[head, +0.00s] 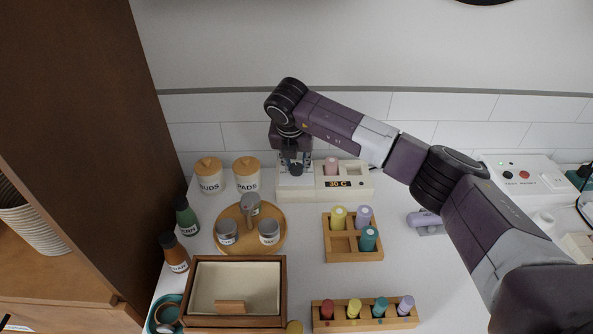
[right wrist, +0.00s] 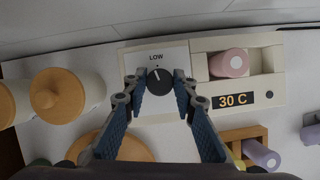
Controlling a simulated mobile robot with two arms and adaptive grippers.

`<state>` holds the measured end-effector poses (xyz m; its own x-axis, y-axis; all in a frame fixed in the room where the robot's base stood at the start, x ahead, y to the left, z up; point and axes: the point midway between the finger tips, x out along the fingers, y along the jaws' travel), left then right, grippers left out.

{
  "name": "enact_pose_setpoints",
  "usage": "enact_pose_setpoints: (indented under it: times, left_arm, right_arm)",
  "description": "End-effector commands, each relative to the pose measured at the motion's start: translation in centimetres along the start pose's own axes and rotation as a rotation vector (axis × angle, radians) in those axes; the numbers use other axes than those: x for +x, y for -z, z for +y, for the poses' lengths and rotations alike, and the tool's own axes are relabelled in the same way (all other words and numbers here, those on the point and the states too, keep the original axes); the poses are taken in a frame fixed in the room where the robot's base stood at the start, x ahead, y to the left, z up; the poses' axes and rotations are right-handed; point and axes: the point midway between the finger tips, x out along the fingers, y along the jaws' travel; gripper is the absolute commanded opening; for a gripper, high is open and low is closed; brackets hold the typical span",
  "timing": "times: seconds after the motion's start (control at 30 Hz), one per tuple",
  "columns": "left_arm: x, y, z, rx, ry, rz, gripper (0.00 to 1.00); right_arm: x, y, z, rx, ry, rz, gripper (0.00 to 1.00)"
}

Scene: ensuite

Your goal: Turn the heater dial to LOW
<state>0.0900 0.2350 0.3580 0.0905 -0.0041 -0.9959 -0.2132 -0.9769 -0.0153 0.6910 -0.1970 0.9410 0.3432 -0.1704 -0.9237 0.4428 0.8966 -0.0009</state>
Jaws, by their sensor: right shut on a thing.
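The heater (head: 357,187) is a cream unit at the back of the counter, with a white panel on its left part. Its round black dial (right wrist: 159,81) sits on that panel below the printed word LOW. A small light mark shows on the dial's upper edge, on the side of LOW; its exact angle is hard to read. My right gripper (right wrist: 160,84) is shut on the dial, one finger on each side; it comes down over the panel in the head view (head: 295,165). My left gripper is not in view.
The heater's display (right wrist: 233,100) reads 30 C, and a pink cylinder (right wrist: 229,63) sits in its recess. Two lidded jars (head: 247,178) stand left. A round wooden tray (head: 250,247) with tins and a wooden rack (head: 341,245) of bottles stand in front.

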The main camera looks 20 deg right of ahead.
Motion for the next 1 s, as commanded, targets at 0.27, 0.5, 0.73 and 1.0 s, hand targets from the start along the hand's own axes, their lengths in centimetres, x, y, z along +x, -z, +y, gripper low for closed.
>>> enact_pose_setpoints:
  times: [0.27, 0.5, 0.73, 1.0]
  left_arm:
    - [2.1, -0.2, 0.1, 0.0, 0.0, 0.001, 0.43]
    - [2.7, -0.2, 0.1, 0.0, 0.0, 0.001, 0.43]
    - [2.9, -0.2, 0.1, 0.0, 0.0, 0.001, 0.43]
    - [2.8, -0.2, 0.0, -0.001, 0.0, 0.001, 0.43]
  right_arm:
    - [0.2, 0.0, 0.1, 0.161, 0.066, -0.001, 0.01]
    - [0.0, 0.0, 0.2, 0.232, 0.094, 0.0, 0.01]
    - [0.0, -0.1, 0.1, 0.252, 0.103, 0.0, 0.01]
    - [-0.1, -0.1, 0.1, 0.252, 0.102, 0.001, 0.01]
